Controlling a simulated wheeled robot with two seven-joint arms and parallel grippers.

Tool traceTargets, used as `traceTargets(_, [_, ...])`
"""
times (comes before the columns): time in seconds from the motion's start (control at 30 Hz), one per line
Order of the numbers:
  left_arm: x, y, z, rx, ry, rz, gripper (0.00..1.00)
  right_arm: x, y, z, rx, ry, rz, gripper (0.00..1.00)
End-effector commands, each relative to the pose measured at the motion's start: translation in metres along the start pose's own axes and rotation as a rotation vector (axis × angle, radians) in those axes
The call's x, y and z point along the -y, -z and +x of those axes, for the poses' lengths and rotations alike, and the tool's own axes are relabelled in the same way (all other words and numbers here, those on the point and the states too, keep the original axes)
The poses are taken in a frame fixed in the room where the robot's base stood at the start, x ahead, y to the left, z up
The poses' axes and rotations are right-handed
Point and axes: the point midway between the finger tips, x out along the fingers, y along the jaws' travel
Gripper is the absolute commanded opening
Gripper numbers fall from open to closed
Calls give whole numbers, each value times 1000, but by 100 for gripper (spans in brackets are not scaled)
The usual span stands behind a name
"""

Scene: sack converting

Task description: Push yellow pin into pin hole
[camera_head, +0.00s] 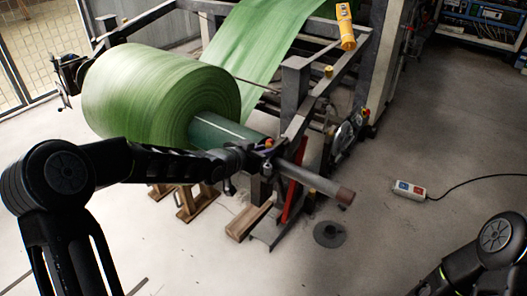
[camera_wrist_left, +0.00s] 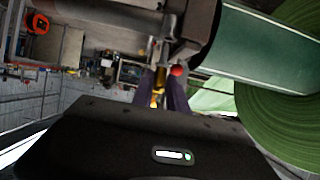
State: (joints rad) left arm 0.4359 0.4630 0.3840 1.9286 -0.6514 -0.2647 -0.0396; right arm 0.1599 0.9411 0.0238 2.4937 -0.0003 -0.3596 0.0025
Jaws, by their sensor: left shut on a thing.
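My left gripper (camera_head: 260,148) is at the shaft bracket, where the core of the green roll (camera_head: 150,92) meets the bare steel shaft (camera_head: 318,184). In the left wrist view its dark fingers (camera_wrist_left: 168,98) are shut on the yellow pin (camera_wrist_left: 159,80), which is partly hidden between them. The pin lies close below the grey bracket (camera_wrist_left: 150,38). A red knob (camera_wrist_left: 178,70) sits right beside the pin. I cannot make out the pin hole or tell whether the pin is in it. Only part of my right arm shows at the lower right; its gripper is out of view.
A steel frame (camera_head: 296,88) stands behind the shaft, with a yellow pendant (camera_head: 345,26) above. Wooden blocks (camera_head: 248,221) and a dark disc (camera_head: 329,234) lie on the floor below. A switch box (camera_head: 409,190) with a cable lies right. The floor between is clear.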

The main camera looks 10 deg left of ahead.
Motion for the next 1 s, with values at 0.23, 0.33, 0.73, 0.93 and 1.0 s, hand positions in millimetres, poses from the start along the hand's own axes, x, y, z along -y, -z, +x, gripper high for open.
traceTargets(0.23, [0, 0, 0, 0, 0, 0, 0, 0, 0, 0, 0, 0, 0, 0])
traceTargets(0.33, [0, 0, 0, 0, 0, 0, 0, 0, 0, -1, 0, 0, 0, 0])
traceTargets(0.73, [0, -2, 1, 0, 0, 0, 0, 0, 0, 1, 0, 0, 0, 0])
traceTargets(0.93, [0, -5, 2, 0, 0, 0, 0, -2, 0, 4, 0, 0, 0, 0])
traceTargets(1.0, [0, -7, 3, 0, 0, 0, 0, -2, 0, 5, 0, 0, 0, 0])
